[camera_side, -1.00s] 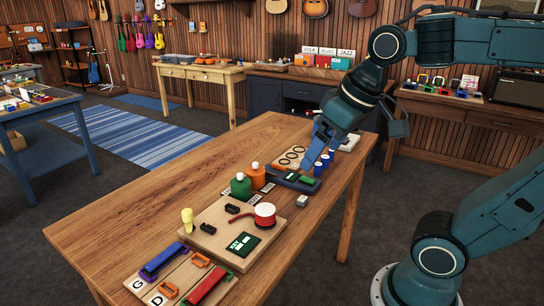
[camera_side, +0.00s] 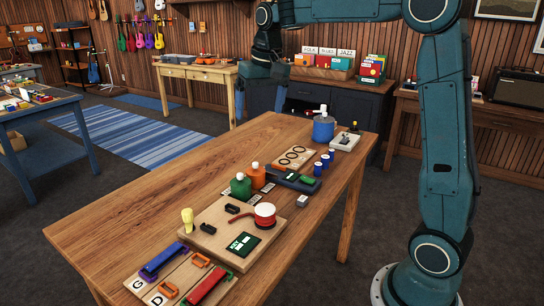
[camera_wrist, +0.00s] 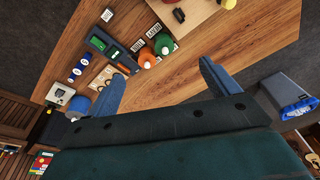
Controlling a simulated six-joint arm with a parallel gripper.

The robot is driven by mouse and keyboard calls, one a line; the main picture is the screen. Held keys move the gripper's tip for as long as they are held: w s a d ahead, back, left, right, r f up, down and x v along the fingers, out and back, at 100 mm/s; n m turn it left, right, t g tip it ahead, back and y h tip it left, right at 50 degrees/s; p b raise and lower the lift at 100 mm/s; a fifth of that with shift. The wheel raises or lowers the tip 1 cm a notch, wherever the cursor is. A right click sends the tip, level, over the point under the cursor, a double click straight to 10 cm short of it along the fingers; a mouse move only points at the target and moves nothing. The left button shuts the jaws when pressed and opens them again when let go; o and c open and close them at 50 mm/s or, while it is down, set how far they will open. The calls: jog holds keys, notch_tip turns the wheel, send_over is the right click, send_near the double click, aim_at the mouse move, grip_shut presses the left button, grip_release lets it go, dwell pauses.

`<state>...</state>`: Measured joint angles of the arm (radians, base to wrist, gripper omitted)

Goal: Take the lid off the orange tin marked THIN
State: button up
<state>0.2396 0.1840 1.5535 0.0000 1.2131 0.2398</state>
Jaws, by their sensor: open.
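The orange container (camera_side: 257,177) with a pale top stands upright on the wooden bench (camera_side: 150,210), beside a green one (camera_side: 240,187) with a similar top. Both also show in the wrist view, the orange one (camera_wrist: 163,43) near the green one (camera_wrist: 147,58). My gripper (camera_side: 266,93) is raised beyond the bench's far end, well away from the orange container. In the wrist view its two blue fingers (camera_wrist: 161,72) are spread, with nothing between them.
A blue pot (camera_side: 323,130) and a white block (camera_side: 344,141) stand at the bench's far end. Two small blue cylinders (camera_side: 322,164) and a dark tray (camera_side: 294,181) are nearer. The bench's left side is clear.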

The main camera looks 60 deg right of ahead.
jog(key=w+d+f+m+g, duration=0.1)
jog(key=w+d+f+m, duration=0.1)
jog(key=w+d+f, duration=0.4)
jog(key=m+g, duration=0.1)
jog(key=m, duration=0.1)
send_over(255, 164)
notch_tip(255, 164, down, 6)
jog(key=shift+y, duration=0.3)
jog(key=shift+w+d+f, duration=0.1)
jog(key=shift+w+f, duration=0.05)
jog(key=shift+f, duration=1.9)
jog(key=shift+w+d+f, duration=0.1)
jog(key=shift+f, duration=1.95)
jog(key=shift+f, duration=0.1)
jog(key=shift+s+d+f, duration=0.1)
jog(key=shift+f, duration=2.4)
jog(key=c, duration=1.1)
